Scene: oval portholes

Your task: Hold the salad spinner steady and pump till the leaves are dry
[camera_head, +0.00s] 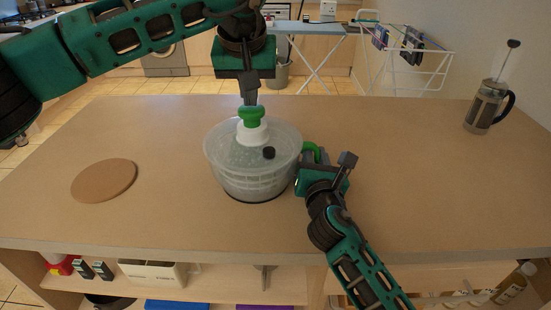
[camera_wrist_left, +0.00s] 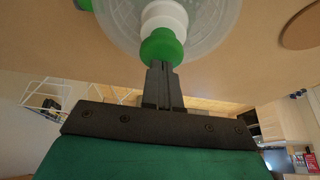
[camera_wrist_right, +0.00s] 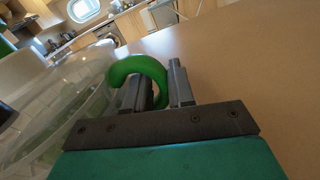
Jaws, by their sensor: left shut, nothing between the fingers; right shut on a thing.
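The salad spinner (camera_head: 253,175) is a clear bowl with a clear lid, upright near the middle of the table. A white collar and a green pump knob (camera_head: 251,116) rise from its lid, with a small black button (camera_head: 268,153) beside them. My left gripper (camera_head: 249,102) is shut and empty, pointing down with its fingertips at the top of the knob; the left wrist view shows them against the green knob (camera_wrist_left: 161,47). My right gripper (camera_head: 318,158) is shut on the green side handle (camera_wrist_right: 140,68) at the spinner's right. Leaves inside are not clearly visible.
A round cork mat (camera_head: 104,180) lies on the table (camera_head: 400,190) at left. A French press (camera_head: 487,100) stands at the far right. The table between spinner and press is clear. A drying rack (camera_head: 405,55) and an ironing board (camera_head: 305,28) stand beyond the table.

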